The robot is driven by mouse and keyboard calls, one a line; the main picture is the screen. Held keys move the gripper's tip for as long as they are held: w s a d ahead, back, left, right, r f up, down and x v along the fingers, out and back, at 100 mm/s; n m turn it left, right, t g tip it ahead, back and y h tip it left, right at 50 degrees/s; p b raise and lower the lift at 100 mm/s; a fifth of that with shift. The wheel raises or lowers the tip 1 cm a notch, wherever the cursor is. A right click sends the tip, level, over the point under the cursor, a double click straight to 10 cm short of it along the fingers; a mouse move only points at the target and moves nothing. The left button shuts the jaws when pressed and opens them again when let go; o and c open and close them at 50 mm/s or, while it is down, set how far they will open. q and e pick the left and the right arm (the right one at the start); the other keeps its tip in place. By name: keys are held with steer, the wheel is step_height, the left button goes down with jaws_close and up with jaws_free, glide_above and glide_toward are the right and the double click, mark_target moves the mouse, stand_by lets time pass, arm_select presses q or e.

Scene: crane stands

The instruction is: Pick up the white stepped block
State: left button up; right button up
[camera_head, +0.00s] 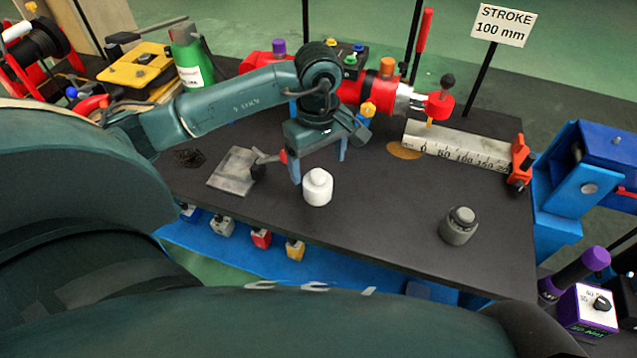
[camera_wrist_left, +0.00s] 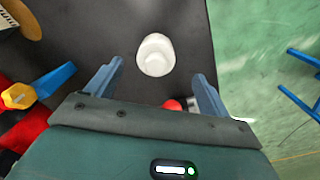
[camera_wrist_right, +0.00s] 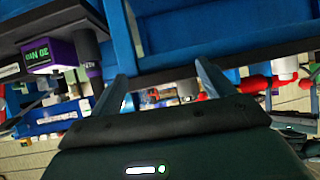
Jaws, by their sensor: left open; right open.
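The white stepped block (camera_head: 318,188) stands upright on the black table, with a narrower top on a wider body. My left gripper (camera_head: 318,170) is open and empty, its two fingers pointing down above and just behind the block. In the left wrist view the block (camera_wrist_left: 155,55) lies ahead of and between the two open fingers (camera_wrist_left: 155,85), apart from both. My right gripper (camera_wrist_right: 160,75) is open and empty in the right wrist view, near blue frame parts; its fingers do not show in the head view.
A grey stepped block (camera_head: 459,226) stands to the right on the table (camera_head: 385,235). A hinged metal plate (camera_head: 233,171) lies left of the white block. A red cylinder device (camera_head: 370,90) and a ruler bar (camera_head: 455,145) stand behind. The table's front middle is clear.

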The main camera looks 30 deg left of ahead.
mark_target(318, 174)
arm_select(q)
steer(key=f, duration=0.5)
steer(key=f+p, duration=0.1)
steer(key=f, duration=0.2)
steer(key=shift+w+a, duration=0.2)
steer(key=shift+w, duration=0.15)
steer(key=c, duration=1.1)
